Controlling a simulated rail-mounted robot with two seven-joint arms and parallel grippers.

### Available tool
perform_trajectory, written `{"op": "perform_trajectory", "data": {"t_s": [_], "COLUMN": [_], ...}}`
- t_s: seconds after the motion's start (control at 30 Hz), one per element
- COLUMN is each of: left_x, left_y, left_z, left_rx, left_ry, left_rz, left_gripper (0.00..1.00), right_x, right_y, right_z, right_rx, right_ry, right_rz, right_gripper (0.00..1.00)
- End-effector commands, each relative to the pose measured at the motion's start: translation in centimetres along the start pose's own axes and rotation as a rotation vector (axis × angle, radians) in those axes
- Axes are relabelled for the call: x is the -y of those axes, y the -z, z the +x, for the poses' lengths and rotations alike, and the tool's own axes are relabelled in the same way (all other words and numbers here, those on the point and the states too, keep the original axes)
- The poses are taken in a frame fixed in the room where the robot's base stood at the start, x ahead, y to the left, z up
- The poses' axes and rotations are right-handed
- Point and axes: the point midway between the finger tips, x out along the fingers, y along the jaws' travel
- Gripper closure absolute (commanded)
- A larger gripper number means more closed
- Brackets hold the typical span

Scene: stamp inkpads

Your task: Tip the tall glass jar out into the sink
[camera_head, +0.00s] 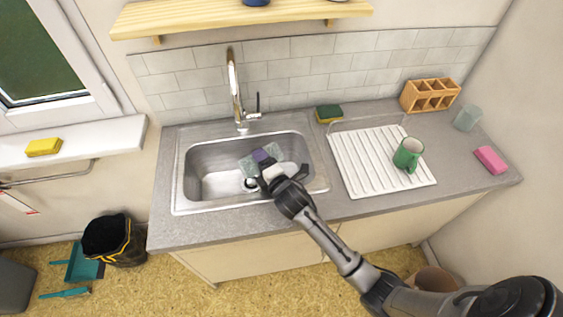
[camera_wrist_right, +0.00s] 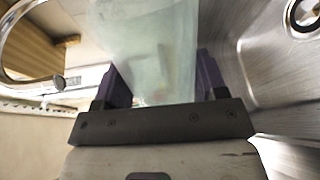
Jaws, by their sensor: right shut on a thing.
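My right gripper (camera_head: 265,163) is over the sink basin (camera_head: 207,166). It is shut on the tall glass jar (camera_head: 246,167), a clear, pale greenish vessel. The jar looks tilted well over on its side. In the right wrist view the jar (camera_wrist_right: 145,45) sits between the two purple fingers of the gripper (camera_wrist_right: 160,80). A pale patch shows through its wall; I cannot tell whether anything is inside. The jar's mouth is not clear to see. My left gripper is not in view.
A tall chrome tap (camera_head: 235,88) stands behind the basin. Right of it are a green-yellow sponge (camera_head: 328,113), a white drainer (camera_head: 362,165) with a green mug (camera_head: 408,154), a wooden rack (camera_head: 430,95), a clear glass (camera_head: 467,118) and a pink sponge (camera_head: 491,160).

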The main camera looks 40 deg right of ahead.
Motion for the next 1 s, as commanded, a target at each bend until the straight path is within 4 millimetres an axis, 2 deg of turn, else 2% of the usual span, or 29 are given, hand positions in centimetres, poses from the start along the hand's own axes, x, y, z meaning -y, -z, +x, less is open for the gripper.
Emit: {"op": "perform_trajectory", "data": {"t_s": [1.0], "left_x": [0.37], "left_y": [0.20], "left_z": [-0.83], "left_rx": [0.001], "left_ry": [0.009], "left_rz": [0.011], "left_gripper": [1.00], "right_x": [0.51], "right_y": [0.18], "right_z": [-0.12], "right_rx": [-0.016], "right_ry": [-0.001], "right_rz": [0.153], "right_gripper": [0.67]}}
